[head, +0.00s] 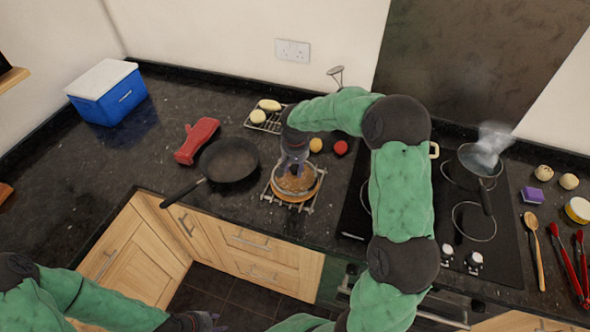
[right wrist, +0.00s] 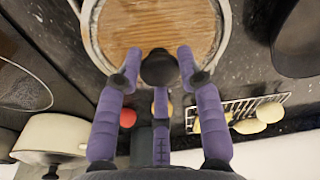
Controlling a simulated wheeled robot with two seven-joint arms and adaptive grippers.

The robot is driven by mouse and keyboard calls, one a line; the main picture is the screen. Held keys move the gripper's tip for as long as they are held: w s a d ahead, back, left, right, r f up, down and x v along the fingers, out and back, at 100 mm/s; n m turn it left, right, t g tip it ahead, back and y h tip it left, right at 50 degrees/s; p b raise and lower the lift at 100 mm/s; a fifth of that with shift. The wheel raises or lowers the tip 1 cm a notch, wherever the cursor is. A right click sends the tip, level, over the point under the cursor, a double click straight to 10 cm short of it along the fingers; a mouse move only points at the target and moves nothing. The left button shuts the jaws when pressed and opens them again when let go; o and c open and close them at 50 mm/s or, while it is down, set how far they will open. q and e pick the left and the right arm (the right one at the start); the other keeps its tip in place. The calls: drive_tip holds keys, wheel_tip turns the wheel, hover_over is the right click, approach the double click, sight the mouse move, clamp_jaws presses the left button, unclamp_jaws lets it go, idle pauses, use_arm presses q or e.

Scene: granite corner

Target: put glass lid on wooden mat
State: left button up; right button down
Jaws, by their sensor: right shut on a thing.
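My right gripper (head: 294,162) is shut on the dark knob (right wrist: 158,68) of the glass lid. The clear round lid (head: 312,182) is level over the round wooden mat (head: 291,196), whose brown grain shows through the glass. In the right wrist view the lid's pale rim (right wrist: 94,42) surrounds the wood (right wrist: 158,24). I cannot tell whether the lid touches the mat. The mat lies on a pale slatted rack (head: 307,208) on the dark counter. My left gripper (head: 195,322) is low at the bottom edge, away from the lid; its fingers are unclear.
A black frying pan (head: 229,160) and red mitt (head: 197,140) lie left of the mat. Behind it are a wire rack (head: 262,122) with pale food, a yellow ball (head: 316,145) and a red one (head: 340,148).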

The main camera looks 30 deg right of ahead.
sight(295, 171)
drive_tip(key=shift+f, duration=0.65)
drive_tip(key=c, duration=0.8)
unclamp_jaws()
drive_tip(key=shift+f, duration=0.15)
drive_tip(key=shift+r, duration=0.3)
wheel_tip(295, 171, up, 12)
drive_tip(key=s+p, duration=0.1)
drive_tip(key=shift+s+a+f, duration=0.15)
drive_tip(key=shift+s+a, duration=0.05)
drive_tip(key=shift+a, duration=0.1)
